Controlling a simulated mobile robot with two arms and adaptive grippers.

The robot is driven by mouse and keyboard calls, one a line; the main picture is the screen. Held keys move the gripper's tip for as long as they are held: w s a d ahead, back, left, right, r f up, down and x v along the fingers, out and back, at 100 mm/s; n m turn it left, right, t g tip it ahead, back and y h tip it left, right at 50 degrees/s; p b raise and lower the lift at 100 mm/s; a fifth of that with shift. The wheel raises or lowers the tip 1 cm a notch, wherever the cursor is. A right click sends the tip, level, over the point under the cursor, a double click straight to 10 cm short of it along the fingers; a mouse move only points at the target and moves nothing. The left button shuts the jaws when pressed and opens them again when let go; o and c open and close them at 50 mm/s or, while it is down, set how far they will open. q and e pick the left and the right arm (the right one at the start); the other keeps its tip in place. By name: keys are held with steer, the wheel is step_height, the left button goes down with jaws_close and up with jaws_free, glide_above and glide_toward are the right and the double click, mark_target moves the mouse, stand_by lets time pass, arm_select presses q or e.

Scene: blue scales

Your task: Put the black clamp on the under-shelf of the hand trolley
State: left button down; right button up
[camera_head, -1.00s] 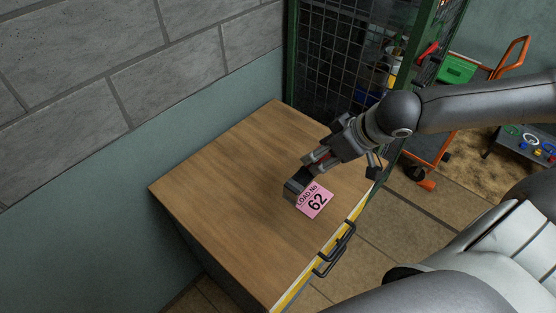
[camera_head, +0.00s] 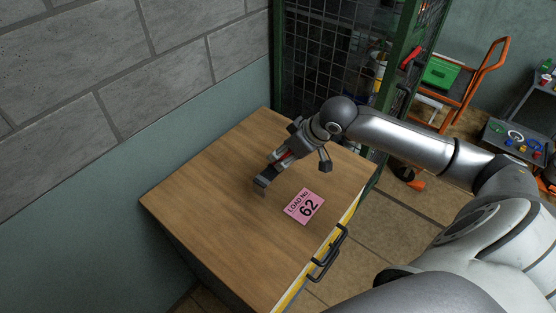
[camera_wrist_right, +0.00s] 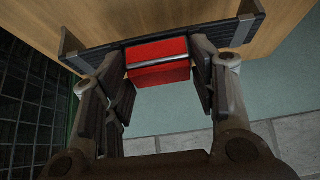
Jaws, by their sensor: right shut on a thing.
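The black clamp (camera_head: 263,184) is in my right gripper (camera_head: 284,156), over the wooden top of a cabinet in the head view. In the right wrist view, the fingers of my right gripper (camera_wrist_right: 158,78) are shut on both sides of the clamp's red part (camera_wrist_right: 158,62). The clamp's dark bar (camera_wrist_right: 230,35) lies crosswise beyond the fingertips. Whether the clamp still touches the wood is hard to tell. The hand trolley (camera_head: 492,62), with an orange frame, stands at the back right. Its lower part is partly hidden by the cage and my right arm. My left gripper is not in view.
A pink card marked 62 (camera_head: 304,206) lies on the cabinet top (camera_head: 220,220). Dark handles (camera_head: 328,255) stick out from its front edge. A green mesh cage (camera_head: 335,60) stands behind it. A green crate (camera_head: 440,72) is on the trolley. A grey table (camera_head: 512,140) holds small coloured things.

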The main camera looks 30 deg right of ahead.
steer(key=x, duration=0.2)
steer(key=p+x, duration=0.1)
steer(key=x, duration=0.2)
steer(key=p+x, duration=0.1)
steer(key=x, duration=0.1)
steer(key=shift+d+f, duration=0.3)
steer(key=shift+d, duration=0.1)
steer(key=shift+f, duration=0.45)
steer(key=shift+f, duration=0.1)
steer(key=o, duration=1.1)
